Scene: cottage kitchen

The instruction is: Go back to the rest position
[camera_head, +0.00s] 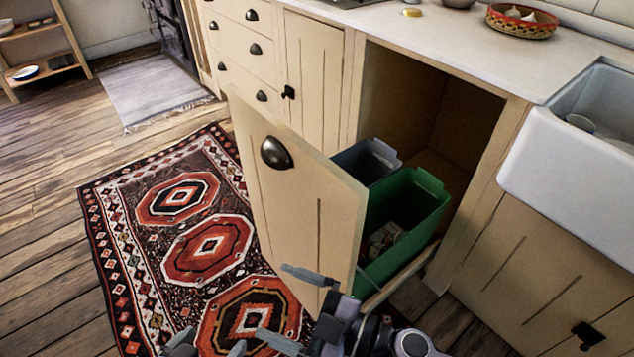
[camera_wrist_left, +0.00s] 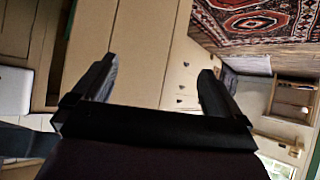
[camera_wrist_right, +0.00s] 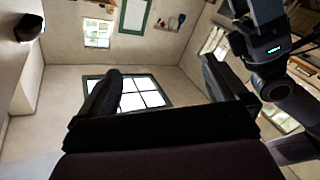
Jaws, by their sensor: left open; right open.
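My left gripper (camera_head: 212,342) shows only partly at the bottom edge of the head view, over the lower part of the rug. Its two fingers stand apart with nothing between them in the left wrist view (camera_wrist_left: 158,68). My right gripper (camera_head: 295,309) is at the bottom middle, in front of the pulled-out cabinet front, with its fingers pointing left. Its fingers are also apart and empty in the right wrist view (camera_wrist_right: 162,68), which faces a window and walls. Part of my other arm shows at the right there.
The cream bin-drawer front (camera_head: 300,190) is pulled out, with a green bin (camera_head: 415,205) and a grey bin (camera_head: 365,158) behind it. A patterned rug (camera_head: 160,240) lies left. The counter (camera_head: 440,40) holds a bowl (camera_head: 522,22); a white sink (camera_head: 570,150) is right.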

